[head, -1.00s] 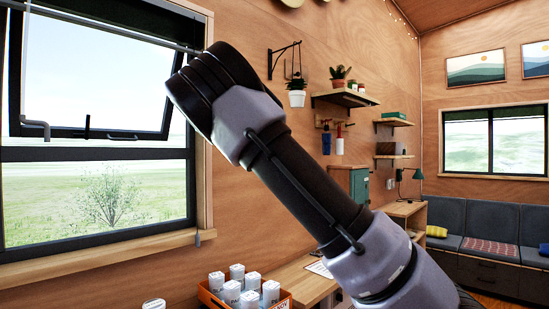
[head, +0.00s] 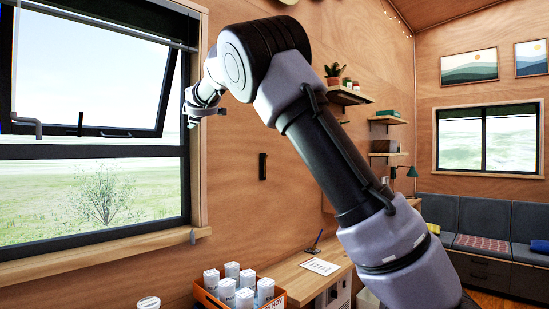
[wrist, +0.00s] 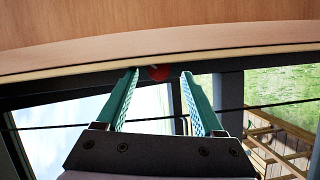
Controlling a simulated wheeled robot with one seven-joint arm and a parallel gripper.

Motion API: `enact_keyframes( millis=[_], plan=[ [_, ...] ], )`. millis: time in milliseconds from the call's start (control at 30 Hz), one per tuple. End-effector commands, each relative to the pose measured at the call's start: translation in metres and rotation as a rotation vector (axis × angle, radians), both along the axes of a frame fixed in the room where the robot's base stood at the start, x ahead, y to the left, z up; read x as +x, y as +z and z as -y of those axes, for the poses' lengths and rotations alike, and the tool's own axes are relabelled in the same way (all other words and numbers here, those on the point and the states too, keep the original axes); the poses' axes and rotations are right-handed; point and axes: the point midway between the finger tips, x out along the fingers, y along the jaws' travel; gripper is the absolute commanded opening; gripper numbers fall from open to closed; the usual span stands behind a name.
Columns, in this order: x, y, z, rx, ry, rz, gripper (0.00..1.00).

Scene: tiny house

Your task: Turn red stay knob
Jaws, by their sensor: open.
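The red knob (wrist: 158,72) is small and round. It shows in the wrist view on the dark window frame, just below a light wooden edge. My gripper (wrist: 160,75) is open, with its two teal fingers spread and the knob showing between their tips. Nothing is held, and I cannot tell how much depth separates the tips from the knob. In the head view my wrist is beside the right edge of the window (head: 90,150). The knob cannot be made out there.
The upper window pane is tilted open, with its dark lower bar (head: 100,131) near my wrist. The wooden sill (head: 100,251) runs below. An orange crate (head: 209,303) of white-capped containers stands underneath, next to a wooden desk (head: 290,275). A thin dark line crosses the wrist view.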

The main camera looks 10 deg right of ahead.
Motion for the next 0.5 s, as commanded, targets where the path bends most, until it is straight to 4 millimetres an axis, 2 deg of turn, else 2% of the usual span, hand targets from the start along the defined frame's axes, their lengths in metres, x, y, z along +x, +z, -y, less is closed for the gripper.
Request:
enact_keyframes(
  millis=[267, 500],
  plan=[
    [-0.020, 0.002, 0.003, -0.002, 0.001, 0.001, 0.69],
    [-0.049, 0.005, 0.009, 0.001, 0.002, 0.000, 0.69]
  ],
)
